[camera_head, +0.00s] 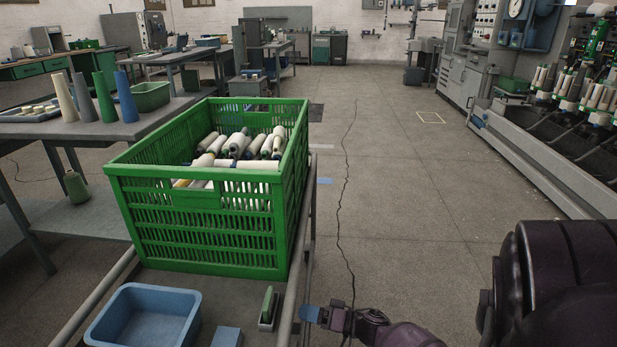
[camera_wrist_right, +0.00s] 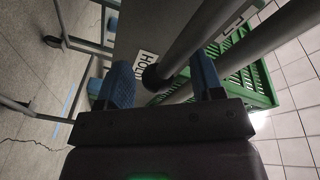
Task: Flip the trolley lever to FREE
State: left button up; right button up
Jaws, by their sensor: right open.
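A small upright lever with a green grip (camera_head: 267,304) stands on a light base plate at the front of the trolley deck (camera_head: 216,284). My right gripper (camera_head: 318,316) is to the right of the lever, just outside the trolley's side rail, and apart from the lever. In the right wrist view the open gripper (camera_wrist_right: 162,82) has two blue fingers with grey bars and a dark round end between and beyond them. A white HOLD label (camera_wrist_right: 145,63) shows past the fingers there. Another label is partly hidden. My left gripper is not in view.
A green crate (camera_head: 208,235) full of yarn cones stands on the trolley. A blue tray (camera_head: 145,316) and a small blue block (camera_head: 227,337) sit in front of it. A table (camera_head: 100,128) with tall cones is at left. The floor (camera_head: 400,190) to the right is clear.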

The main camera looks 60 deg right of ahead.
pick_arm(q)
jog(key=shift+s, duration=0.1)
pick_arm(e)
grip_shut()
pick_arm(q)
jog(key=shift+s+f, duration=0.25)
